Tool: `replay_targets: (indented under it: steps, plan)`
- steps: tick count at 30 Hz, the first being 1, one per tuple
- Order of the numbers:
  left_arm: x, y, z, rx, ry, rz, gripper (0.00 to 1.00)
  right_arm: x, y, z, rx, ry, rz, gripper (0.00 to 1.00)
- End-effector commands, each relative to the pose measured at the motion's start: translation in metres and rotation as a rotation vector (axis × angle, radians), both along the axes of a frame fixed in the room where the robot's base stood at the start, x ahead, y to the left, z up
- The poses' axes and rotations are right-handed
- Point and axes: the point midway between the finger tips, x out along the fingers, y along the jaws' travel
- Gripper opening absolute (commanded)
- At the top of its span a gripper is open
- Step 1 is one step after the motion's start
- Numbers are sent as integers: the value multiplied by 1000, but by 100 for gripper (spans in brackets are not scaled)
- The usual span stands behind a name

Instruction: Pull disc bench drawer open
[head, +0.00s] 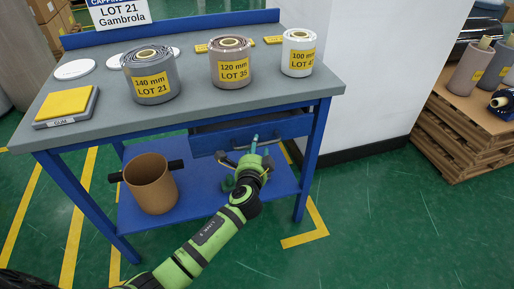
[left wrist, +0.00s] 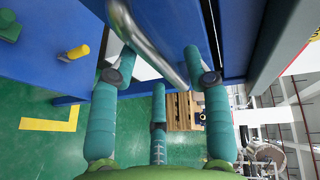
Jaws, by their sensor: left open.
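The bench (head: 110,115) has a grey top and blue frame. Its blue drawer (head: 292,127) sits under the right part of the top. A dark strip shows above the drawer front; I cannot tell whether it is slightly open. My right gripper is not in view.
Wrapped rolls (head: 150,78) and a grey block with a yellow top (head: 68,105) stand on the bench. A brown cardboard tube (head: 150,185) stands on the blue lower shelf. Stacked pallets (head: 455,135) stand at the right. Green floor in front is clear.

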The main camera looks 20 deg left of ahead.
Motion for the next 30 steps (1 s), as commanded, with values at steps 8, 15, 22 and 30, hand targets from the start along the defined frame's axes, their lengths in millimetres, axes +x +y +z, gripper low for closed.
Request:
replay_targets:
  steps: [8, 15, 22, 30]
  plan:
    - [20, 3, -5, -3, 0, 0, 49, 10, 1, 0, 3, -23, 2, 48]
    - [20, 3, -5, -3, 1, -1, 45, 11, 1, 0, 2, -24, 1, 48]
    - [20, 4, -5, -4, 1, 0, 0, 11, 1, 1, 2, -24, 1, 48]
    - [17, 2, -5, -6, 2, 0, 0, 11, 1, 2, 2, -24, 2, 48]
